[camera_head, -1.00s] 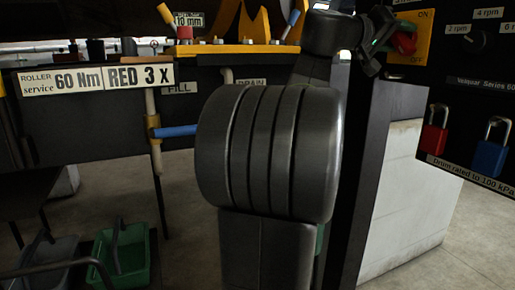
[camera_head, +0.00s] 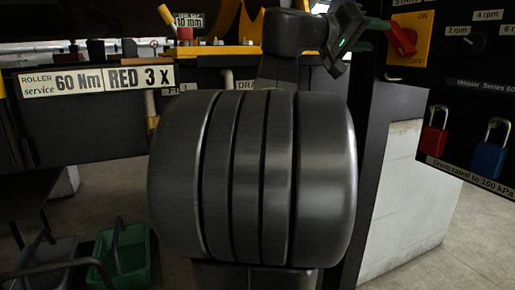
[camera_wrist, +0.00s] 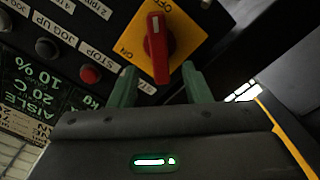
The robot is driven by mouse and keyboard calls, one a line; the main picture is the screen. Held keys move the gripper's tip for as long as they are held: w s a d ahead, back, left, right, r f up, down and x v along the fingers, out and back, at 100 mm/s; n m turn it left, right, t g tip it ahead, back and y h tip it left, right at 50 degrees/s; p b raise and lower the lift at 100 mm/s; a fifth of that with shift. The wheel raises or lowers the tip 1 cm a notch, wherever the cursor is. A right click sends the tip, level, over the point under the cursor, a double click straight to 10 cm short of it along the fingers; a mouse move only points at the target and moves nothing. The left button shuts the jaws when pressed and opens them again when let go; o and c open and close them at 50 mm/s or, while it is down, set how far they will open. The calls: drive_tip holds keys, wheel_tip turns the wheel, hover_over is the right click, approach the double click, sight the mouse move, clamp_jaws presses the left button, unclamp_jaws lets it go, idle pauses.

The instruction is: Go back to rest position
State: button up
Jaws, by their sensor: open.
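A red rotary switch handle (camera_wrist: 157,48) on a yellow ON/OFF plate (camera_wrist: 190,38) lies just beyond the fingertips. In the head view my gripper (camera_head: 362,38) is at the upper right, beside the red switch handle (camera_head: 402,38) on its yellow plate (camera_head: 425,28). Whether the fingers touch the handle cannot be told. My dark arm fills the middle of the head view and hides much behind it.
A black panel carries a knob (camera_head: 475,42), a red padlock (camera_head: 434,132) and a blue padlock (camera_head: 490,152). A green basket (camera_head: 124,255) and a grey basket (camera_head: 48,262) stand low at left. A pale block (camera_head: 395,190) stands at right. Black and red buttons (camera_wrist: 90,74) sit beside the switch.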

sight(392, 38)
drive_tip(key=v, duration=0.5)
drive_tip(key=x, duration=1.3)
drive_tip(key=shift+w+d, duration=0.1)
drive_tip(key=shift+d, duration=0.25)
drive_tip(key=shift+r+n+p, duration=0.3)
drive_tip(key=shift+n+p, duration=0.1)
drive_tip(key=shift+p, duration=0.2)
drive_tip(key=shift+a+n+p, duration=0.15)
drive_tip(key=shift+n+p, duration=0.25)
drive_tip(key=n+p, duration=0.5)
drive_tip(key=p, duration=0.2)
drive_tip(key=shift+n+p, duration=0.3)
drive_tip(key=shift+n, duration=0.1)
drive_tip(key=shift+f+n+p, duration=0.15)
drive_tip(key=shift+n+p, duration=0.45)
drive_tip(key=shift+p, duration=0.2)
drive_tip(key=shift+f, duration=0.2)
drive_tip(key=shift+a, duration=0.1)
